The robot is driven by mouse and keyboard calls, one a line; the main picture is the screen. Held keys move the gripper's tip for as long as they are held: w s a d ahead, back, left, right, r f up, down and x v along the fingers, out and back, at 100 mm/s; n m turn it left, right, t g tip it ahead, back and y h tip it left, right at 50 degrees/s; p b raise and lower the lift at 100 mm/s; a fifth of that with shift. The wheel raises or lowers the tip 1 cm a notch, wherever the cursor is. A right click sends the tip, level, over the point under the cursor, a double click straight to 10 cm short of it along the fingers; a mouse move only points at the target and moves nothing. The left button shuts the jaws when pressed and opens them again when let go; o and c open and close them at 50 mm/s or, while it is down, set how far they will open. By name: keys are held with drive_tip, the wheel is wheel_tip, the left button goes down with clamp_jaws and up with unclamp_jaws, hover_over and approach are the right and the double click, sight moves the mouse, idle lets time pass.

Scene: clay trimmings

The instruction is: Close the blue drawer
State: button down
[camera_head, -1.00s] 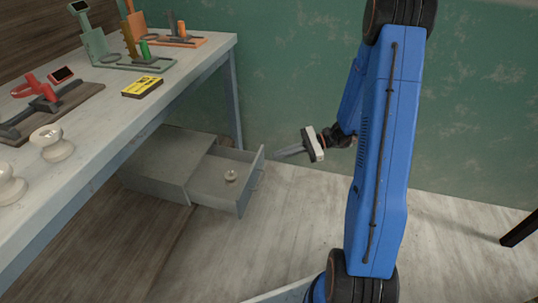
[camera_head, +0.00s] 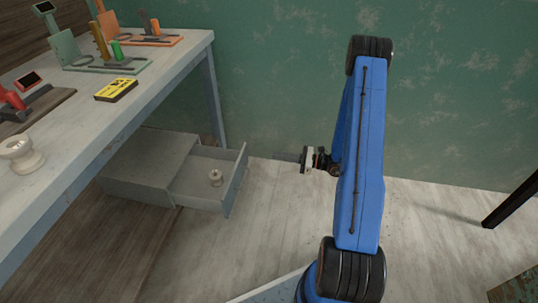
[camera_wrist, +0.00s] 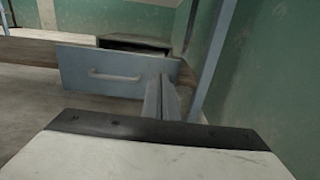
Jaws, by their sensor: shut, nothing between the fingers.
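The drawer (camera_head: 205,189) is grey-blue and stands open, pulled out to the right from a low grey cabinet (camera_head: 150,160) on the floor under the workbench. A small pale spool-shaped piece (camera_head: 215,177) sits inside it. In the wrist view, the drawer front (camera_wrist: 85,70) faces me with a bar handle (camera_wrist: 115,76). My gripper (camera_head: 277,156) is shut and empty, to the right of the drawer front and apart from it in the head view. In the wrist view, the shut fingers (camera_wrist: 163,85) point toward the right end of the drawer front.
The workbench (camera_head: 120,115) stands above the cabinet, and its leg (camera_head: 213,100) is close behind the drawer. The green wall (camera_head: 270,80) runs behind my gripper. A dark leg (camera_head: 510,200) stands at the right. The floor (camera_head: 250,235) in front of the drawer is clear.

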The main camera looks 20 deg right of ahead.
sight(244, 151)
drive_tip(key=x, duration=1.3)
drive_tip(key=x, duration=2.3)
drive_tip(key=shift+a, duration=0.1)
drive_tip(key=shift+w+a, duration=0.1)
drive_tip(key=shift+w, duration=0.05)
drive_tip(key=shift+a+r, duration=0.1)
drive_tip(key=shift+r, duration=0.05)
